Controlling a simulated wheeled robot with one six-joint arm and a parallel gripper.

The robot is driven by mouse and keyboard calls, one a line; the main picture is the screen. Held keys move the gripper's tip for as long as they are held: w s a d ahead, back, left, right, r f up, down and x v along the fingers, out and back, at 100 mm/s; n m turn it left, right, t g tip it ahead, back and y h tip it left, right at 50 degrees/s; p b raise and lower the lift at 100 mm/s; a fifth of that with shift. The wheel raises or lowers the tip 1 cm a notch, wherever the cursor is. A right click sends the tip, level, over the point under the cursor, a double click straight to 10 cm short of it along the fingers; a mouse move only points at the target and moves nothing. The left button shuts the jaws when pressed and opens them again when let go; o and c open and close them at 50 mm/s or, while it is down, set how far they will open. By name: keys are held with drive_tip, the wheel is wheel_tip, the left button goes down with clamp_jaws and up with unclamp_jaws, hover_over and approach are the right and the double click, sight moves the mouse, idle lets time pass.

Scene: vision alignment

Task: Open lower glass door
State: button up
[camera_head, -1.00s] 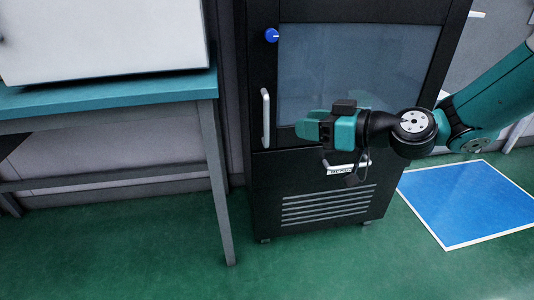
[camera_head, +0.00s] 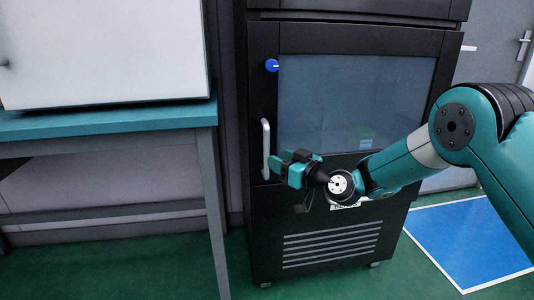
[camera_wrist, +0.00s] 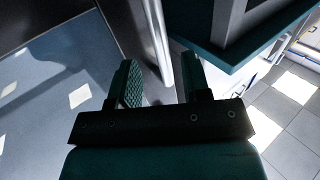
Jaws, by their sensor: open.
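The lower glass door (camera_head: 355,95) is a dark-framed pane on the black cabinet, and it looks shut. Its pale vertical handle (camera_head: 266,148) is on the door's left side, below a blue knob (camera_head: 272,65). My gripper (camera_head: 279,167) is at the lower end of the handle, just to its right in the head view. In the wrist view my gripper (camera_wrist: 158,65) is open, and the pale handle bar (camera_wrist: 160,45) shows between and beyond the two fingers. I cannot tell whether either finger touches it. The glass pane (camera_wrist: 45,95) also shows at the left there.
A teal-topped table (camera_head: 110,120) with a white box (camera_head: 105,55) stands left of the cabinet; its edge (camera_wrist: 235,52) is close to the right finger in the wrist view. A blue floor panel (camera_head: 470,240) lies at the right. Green floor is free in front.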

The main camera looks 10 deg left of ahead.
sight(267, 174)
drive_tip(key=x, duration=0.5)
drive_tip(key=shift+w+a, duration=0.15)
drive_tip(key=shift+a, duration=0.1)
clamp_jaws()
